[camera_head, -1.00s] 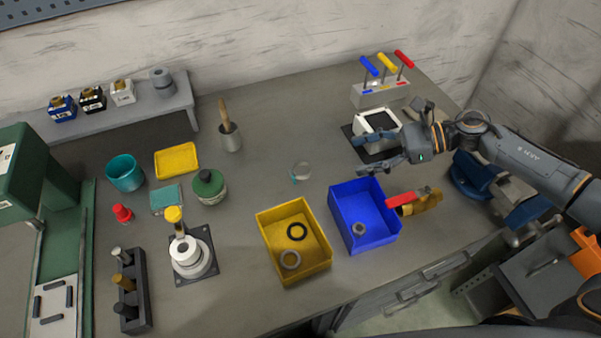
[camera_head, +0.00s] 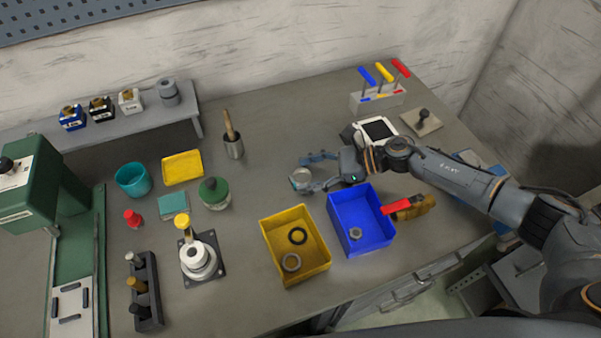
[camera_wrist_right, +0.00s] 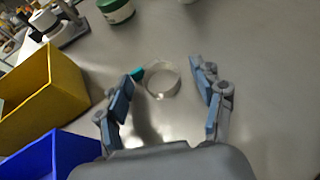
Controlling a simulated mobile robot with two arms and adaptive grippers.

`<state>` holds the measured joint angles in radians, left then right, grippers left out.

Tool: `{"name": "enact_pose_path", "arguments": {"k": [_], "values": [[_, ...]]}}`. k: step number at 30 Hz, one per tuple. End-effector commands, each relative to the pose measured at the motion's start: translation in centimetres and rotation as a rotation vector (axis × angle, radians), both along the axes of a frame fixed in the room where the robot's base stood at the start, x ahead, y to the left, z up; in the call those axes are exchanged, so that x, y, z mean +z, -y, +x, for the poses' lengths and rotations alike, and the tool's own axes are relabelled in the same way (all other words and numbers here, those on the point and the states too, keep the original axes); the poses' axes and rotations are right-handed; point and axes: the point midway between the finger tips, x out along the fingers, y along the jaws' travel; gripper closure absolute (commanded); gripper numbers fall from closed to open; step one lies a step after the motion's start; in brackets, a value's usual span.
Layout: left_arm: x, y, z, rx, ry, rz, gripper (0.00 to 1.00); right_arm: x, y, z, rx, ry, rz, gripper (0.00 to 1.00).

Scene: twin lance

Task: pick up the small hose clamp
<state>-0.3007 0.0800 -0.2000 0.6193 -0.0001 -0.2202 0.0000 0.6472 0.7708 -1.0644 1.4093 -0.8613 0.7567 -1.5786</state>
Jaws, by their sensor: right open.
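The small hose clamp is a thin silvery ring with a teal screw part. In the head view the clamp (camera_head: 301,179) rests on the bench behind the yellow and blue bins. In the right wrist view the clamp (camera_wrist_right: 162,79) lies between and slightly beyond the fingertips, its teal part at its left. My right gripper (camera_head: 309,173) is open and empty, reaching in from the right with its fingers spread about the clamp. In the wrist view the right gripper (camera_wrist_right: 167,84) has one finger on each side of the ring, with gaps. My left gripper is not in view.
A green-capped jar (camera_head: 214,193) stands left of the clamp. A white boxy device (camera_head: 377,130) stands behind my right arm. The bench behind the clamp is clear.

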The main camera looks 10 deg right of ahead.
Motion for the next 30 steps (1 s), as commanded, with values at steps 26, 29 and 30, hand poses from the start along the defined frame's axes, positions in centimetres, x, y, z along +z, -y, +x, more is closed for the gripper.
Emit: {"name": "enact_pose_path", "arguments": {"k": [26, 29, 30], "values": [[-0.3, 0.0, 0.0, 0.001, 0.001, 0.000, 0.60, 0.4, 0.1, 0.1, -0.001, 0.001, 0.000, 0.82], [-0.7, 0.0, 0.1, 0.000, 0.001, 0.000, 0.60, 1.2, 0.1, 0.1, 0.000, 0.004, -0.002, 0.82], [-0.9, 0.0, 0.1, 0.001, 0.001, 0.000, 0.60, 1.8, 0.1, 0.1, 0.000, 0.006, 0.000, 0.82]]}}
